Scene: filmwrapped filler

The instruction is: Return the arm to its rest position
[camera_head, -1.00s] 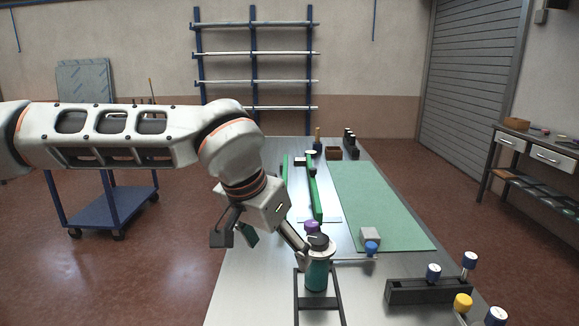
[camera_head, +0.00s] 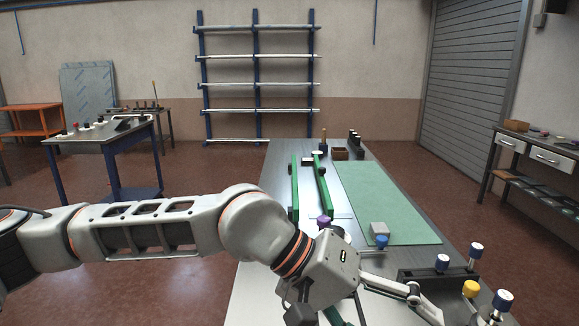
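My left arm reaches in from the left, low across the picture, with its white wrist in front of the steel table (camera_head: 263,215). My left gripper (camera_head: 368,312) is at the lower edge of the view, over the near part of the table. Its fingers are spread apart and nothing shows between them; the fingertips are partly cut off by the lower edge. The near middle of the table is hidden behind the wrist and gripper. My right gripper is not in view.
A black rack (camera_head: 425,281) with blue and white-capped tools stands right of my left gripper. A blue cart (camera_head: 108,140) stands at the left, behind my arm.

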